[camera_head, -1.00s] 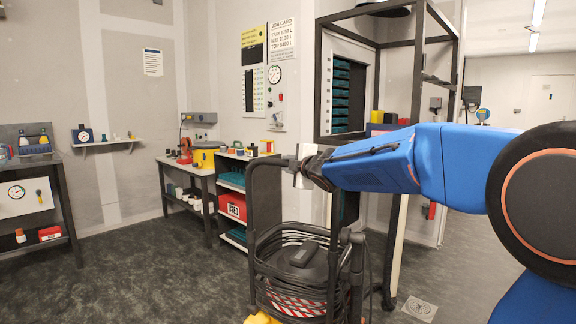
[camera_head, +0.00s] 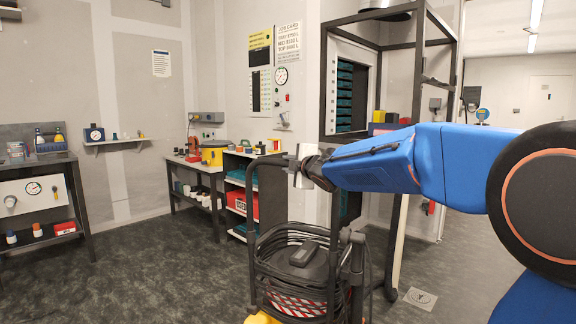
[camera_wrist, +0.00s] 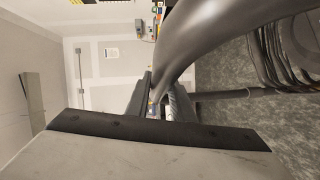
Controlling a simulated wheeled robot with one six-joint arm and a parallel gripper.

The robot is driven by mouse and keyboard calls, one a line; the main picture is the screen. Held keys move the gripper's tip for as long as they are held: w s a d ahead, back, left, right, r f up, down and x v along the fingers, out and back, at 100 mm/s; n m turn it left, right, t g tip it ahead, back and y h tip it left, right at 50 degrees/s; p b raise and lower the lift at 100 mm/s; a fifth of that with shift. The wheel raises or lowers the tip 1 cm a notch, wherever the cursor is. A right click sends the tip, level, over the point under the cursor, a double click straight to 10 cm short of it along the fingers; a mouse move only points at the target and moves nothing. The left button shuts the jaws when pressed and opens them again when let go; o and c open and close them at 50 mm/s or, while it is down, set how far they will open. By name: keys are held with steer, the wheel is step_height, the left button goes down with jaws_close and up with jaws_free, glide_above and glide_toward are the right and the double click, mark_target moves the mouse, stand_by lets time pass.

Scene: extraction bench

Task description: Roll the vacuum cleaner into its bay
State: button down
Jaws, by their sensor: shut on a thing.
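The vacuum cleaner (camera_head: 303,257) stands low in the head view, in front of my base. It has a dark round body with a red-and-white striped band, coiled black hose around it, a yellow part at the bottom and a tall black tube handle. My gripper (camera_head: 300,167) is shut on the top of that handle. In the wrist view the handle tube (camera_wrist: 195,40) runs between the jaws (camera_wrist: 160,105), close to the lens. The lower part of the cleaner is cut off by the frame edge. I cannot tell which place is its bay.
A dark metal frame (camera_head: 419,70) stands behind the cleaner, with a floor plate (camera_head: 421,298) at its right. A shelf unit with a red box (camera_head: 241,204) stands behind left. A bench (camera_head: 57,158) is at far left. The floor (camera_head: 150,270) at left is open.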

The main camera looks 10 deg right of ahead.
steer(key=shift+f, duration=0.1)
steer(key=c, duration=1.6)
jaws_free()
steer(key=shift+o, duration=0.2)
steer(key=v, duration=1.7)
steer(key=shift+s, duration=0.2)
steer(key=shift+d, duration=0.1)
